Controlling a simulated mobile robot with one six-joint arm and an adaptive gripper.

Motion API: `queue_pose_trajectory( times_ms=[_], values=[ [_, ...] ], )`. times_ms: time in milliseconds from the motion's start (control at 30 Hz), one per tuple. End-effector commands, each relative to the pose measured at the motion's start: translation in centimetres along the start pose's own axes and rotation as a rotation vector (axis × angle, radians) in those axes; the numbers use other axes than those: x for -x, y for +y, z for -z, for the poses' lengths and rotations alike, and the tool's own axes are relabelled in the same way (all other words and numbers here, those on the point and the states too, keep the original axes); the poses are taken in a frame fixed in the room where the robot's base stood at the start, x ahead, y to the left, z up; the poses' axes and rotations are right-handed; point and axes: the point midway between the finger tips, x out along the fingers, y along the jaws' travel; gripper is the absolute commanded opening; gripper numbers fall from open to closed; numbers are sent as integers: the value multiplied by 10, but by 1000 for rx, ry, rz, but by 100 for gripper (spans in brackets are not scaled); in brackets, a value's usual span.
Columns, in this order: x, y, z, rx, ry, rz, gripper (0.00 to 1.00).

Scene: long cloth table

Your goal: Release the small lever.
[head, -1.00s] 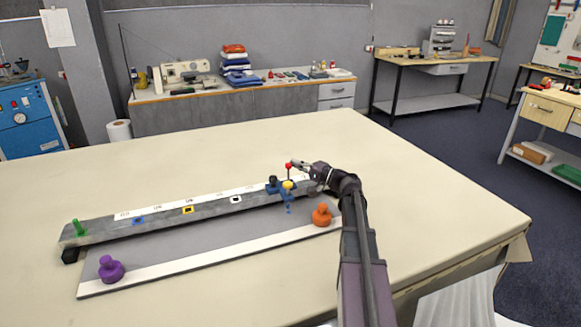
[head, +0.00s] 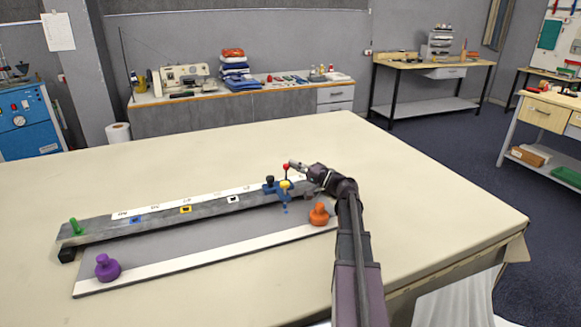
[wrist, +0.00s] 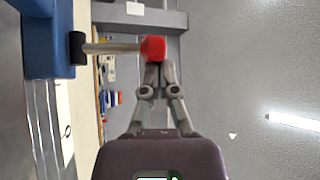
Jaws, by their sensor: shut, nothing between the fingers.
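The small lever is a thin metal rod with a red knob (head: 286,166). It stands on the blue carriage (head: 269,190) at the right part of the long grey rail (head: 160,221). In the wrist view the red knob (wrist: 152,49) is large, and its rod runs left to a black collar on the blue block (wrist: 48,40). My gripper (head: 291,164) is shut and empty. Its fingertips (wrist: 158,66) are right at the red knob, touching or nearly touching it. A yellow knob (head: 286,184) sits on the carriage just below, partly hidden by my gripper.
An orange knob (head: 319,214) and a purple knob (head: 107,267) stand on the grey board in front of the rail. A green peg (head: 76,227) is at the rail's left end. The cloth table (head: 430,200) is clear behind and right of the arm.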

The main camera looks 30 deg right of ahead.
Motion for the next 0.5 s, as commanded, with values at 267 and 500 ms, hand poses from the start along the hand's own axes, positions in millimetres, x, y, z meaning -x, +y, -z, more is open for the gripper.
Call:
queue_pose_trajectory(
  times_ms=[267, 500],
  values=[
    [7, -1, 4, 10, 9, 5, 0],
    [10, -1, 6, 15, 13, 8, 0]
  ],
)
